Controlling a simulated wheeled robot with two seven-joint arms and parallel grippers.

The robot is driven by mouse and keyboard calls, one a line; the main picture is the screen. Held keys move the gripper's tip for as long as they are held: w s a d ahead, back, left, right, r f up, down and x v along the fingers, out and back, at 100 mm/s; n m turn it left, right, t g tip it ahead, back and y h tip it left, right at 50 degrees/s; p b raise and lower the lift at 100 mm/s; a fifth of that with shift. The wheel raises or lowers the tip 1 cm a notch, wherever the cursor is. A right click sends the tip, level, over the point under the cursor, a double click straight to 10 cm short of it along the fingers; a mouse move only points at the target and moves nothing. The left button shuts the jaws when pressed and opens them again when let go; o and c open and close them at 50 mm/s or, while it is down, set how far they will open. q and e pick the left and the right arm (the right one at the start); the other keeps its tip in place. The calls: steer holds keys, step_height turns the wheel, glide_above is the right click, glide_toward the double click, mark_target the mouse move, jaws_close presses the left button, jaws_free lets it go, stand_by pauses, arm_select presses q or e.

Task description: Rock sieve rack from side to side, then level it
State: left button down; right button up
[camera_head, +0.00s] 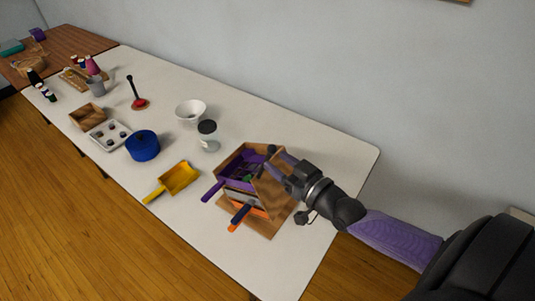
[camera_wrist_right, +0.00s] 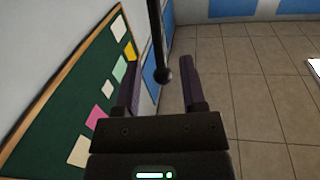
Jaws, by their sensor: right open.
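The sieve rack (camera_head: 272,197) is a wooden frame at the near right part of the white table. It holds stacked sieves, with a purple one (camera_head: 212,192) on top and blue (camera_head: 240,214) and orange (camera_head: 235,227) handles sticking out below. My right gripper (camera_head: 275,163) reaches in from the right over the rack's upper end. Its fingers are open in the right wrist view (camera_wrist_right: 162,85). I cannot tell whether they touch the rack. The arm hides part of the rack's right side. My left gripper is out of view.
A yellow scoop (camera_head: 180,178), a glass jar (camera_head: 208,137), a white bowl (camera_head: 191,109) and a blue pot (camera_head: 142,146) stand left of the rack. A white tray (camera_head: 98,139) is further left. The table right of the rack is clear.

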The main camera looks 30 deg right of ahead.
mark_target(269, 156)
steer(key=shift+x, duration=1.85)
jaws_close()
